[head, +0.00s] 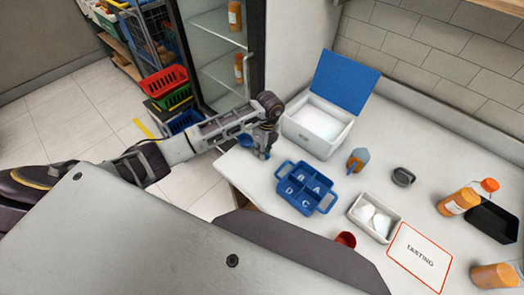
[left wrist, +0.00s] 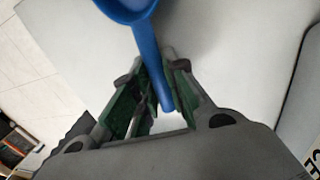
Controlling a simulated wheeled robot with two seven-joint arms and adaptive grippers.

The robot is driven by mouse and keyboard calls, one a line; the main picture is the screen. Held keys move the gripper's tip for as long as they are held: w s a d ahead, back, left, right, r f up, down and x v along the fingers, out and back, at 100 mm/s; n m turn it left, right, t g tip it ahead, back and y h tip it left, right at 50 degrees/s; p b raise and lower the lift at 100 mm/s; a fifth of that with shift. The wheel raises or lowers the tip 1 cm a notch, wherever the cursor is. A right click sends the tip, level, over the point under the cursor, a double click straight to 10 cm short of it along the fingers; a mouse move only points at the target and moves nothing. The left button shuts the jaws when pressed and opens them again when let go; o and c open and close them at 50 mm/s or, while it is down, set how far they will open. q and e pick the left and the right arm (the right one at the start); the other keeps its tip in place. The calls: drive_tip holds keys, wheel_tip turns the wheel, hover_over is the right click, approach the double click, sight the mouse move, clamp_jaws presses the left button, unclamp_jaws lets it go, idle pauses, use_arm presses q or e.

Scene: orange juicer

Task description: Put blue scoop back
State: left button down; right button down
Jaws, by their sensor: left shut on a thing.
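The blue scoop (left wrist: 147,50) is in my left gripper (left wrist: 155,100); its handle lies between the green-lined fingers and its bowl reaches to the top edge of the left wrist view. In the head view my left gripper (head: 262,148) is over the counter's left end, left of the white box, with a little of the blue scoop (head: 246,140) showing beside it. The white box (head: 314,146) has its blue lid (head: 343,82) open and pale white contents inside. My right gripper is not in view.
A blue tray (head: 288,186) with lettered compartments stands in front of the white box. A blue-and-orange item (head: 357,160), a grey round item (head: 403,176) and a white container (head: 356,213) are to its right. Orange bottles (head: 459,202) and a black tray (head: 494,221) are at far right.

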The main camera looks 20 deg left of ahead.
use_arm(q)
drive_tip(key=shift+f, duration=0.15)
drive_tip(key=c, duration=1.4)
unclamp_jaws()
drive_tip(key=shift+c, duration=0.2)
drive_tip(key=shift+r, duration=0.2)
wheel_tip(320, 180, up, 12)
drive_tip(key=w+b, duration=0.1)
drive_tip(key=shift+w+d, duration=0.35)
drive_tip(key=shift+f, duration=0.1)
